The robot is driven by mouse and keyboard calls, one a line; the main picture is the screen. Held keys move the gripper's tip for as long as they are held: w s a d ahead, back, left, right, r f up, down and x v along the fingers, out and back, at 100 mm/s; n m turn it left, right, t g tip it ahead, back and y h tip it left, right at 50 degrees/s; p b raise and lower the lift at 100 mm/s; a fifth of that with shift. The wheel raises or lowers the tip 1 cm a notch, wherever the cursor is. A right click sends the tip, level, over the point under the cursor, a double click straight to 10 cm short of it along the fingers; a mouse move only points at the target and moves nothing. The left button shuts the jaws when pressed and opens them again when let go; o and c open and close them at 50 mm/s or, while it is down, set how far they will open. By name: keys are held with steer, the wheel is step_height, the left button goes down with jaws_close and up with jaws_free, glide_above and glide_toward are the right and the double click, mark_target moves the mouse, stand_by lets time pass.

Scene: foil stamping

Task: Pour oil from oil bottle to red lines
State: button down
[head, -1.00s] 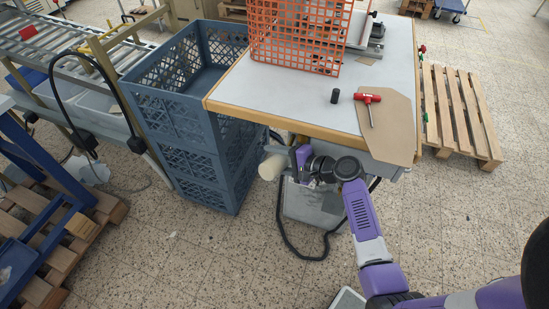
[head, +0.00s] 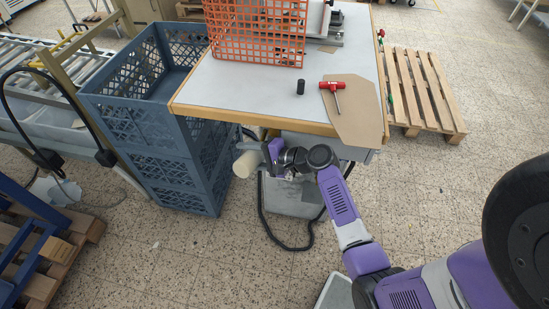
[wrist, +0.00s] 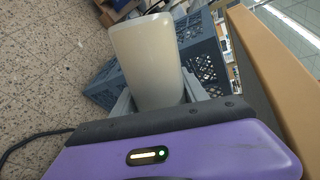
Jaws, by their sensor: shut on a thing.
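A cream-coloured cylindrical bottle (head: 246,163), which I take to be the oil bottle, is held in my gripper (head: 262,153). It also shows large in the wrist view (wrist: 160,57), between the grey fingers, with its far end towards the blue crates. In the head view it lies roughly sideways, below the table edge and beside the crates. Whether it has a cap or opening cannot be seen. My gripper is shut on it. I see no red lines in either view.
The table (head: 240,90) carries an orange basket (head: 255,35), a black cylinder (head: 300,87), a red-handled tool (head: 332,87) and a brown board (head: 358,115). Stacked blue crates (head: 150,135) stand left of my gripper. A pallet (head: 425,95) lies at right.

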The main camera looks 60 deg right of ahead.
step_height(320, 180, down, 2)
steer(key=shift+f+n+h+b, duration=0.1)
steer(key=shift+n+h+b, duration=0.6)
steer(key=shift+n, duration=0.3)
